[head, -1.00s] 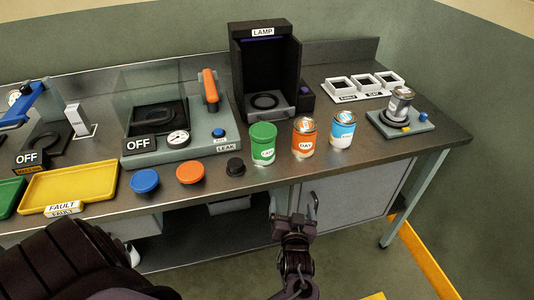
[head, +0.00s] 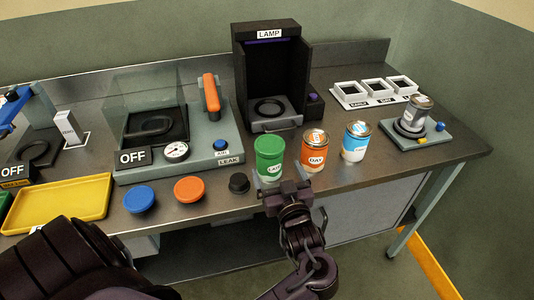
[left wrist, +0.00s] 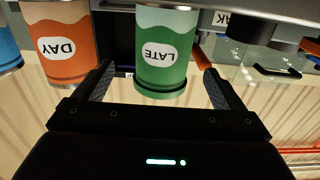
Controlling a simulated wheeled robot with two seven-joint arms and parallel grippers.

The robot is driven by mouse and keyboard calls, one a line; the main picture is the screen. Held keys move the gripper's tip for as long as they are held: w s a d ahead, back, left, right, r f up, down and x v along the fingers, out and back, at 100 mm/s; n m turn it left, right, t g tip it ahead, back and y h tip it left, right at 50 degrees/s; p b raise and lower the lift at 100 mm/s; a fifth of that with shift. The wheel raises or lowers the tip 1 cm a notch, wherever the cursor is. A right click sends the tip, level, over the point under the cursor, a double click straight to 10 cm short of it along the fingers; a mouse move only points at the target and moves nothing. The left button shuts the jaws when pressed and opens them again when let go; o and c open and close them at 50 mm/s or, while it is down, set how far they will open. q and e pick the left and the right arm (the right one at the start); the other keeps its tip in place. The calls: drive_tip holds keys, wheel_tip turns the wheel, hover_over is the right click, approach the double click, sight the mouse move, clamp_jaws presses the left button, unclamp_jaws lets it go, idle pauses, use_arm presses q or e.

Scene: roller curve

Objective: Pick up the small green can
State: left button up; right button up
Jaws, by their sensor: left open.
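The small green can (head: 269,158), with a white label reading LATE, stands upright near the front edge of the workbench. It fills the upper middle of the left wrist view (left wrist: 166,50), where it appears inverted. My left gripper (head: 283,188) is open at the bench's front edge, just in front of the can. In the left wrist view the fingers (left wrist: 160,80) show one on each side of the can, with gaps on both sides. The can's lower part is partly hidden by the gripper in the head view. My right gripper is not in view.
An orange DAY can (head: 314,153) and a blue can (head: 355,143) stand to the right of the green one. A black knob (head: 239,184) sits close on its left. The black LAMP booth (head: 268,95) stands behind. Orange (head: 189,189) and blue (head: 139,199) discs lie further left.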

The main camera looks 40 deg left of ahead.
sight(273, 165)
use_arm(q)
drive_tip(key=shift+w+a+r, duration=0.1)
drive_tip(key=shift+w+a, duration=0.25)
drive_tip(key=shift+a, duration=0.1)
drive_tip(key=shift+w+a+r+p, duration=0.2)
drive_tip(key=shift+w+a+p, duration=0.15)
drive_tip(key=shift+a+p, duration=0.2)
drive_tip(key=x, duration=0.2)
drive_tip(key=p+x, duration=0.1)
drive_tip(key=shift+w+a+f, duration=0.25)
drive_tip(key=shift+a, duration=0.1)
drive_tip(key=shift+w+a+f, duration=0.15)
drive_tip(key=shift+w+a, duration=0.1)
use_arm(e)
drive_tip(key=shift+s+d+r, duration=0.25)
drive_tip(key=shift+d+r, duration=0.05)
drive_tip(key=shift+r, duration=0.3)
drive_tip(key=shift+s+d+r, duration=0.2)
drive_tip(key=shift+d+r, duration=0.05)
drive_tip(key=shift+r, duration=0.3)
use_arm(q)
drive_tip(key=shift+s, duration=0.1)
drive_tip(key=shift+c, duration=0.2)
drive_tip(key=c, duration=0.9)
drive_tip(key=shift+c, duration=1)
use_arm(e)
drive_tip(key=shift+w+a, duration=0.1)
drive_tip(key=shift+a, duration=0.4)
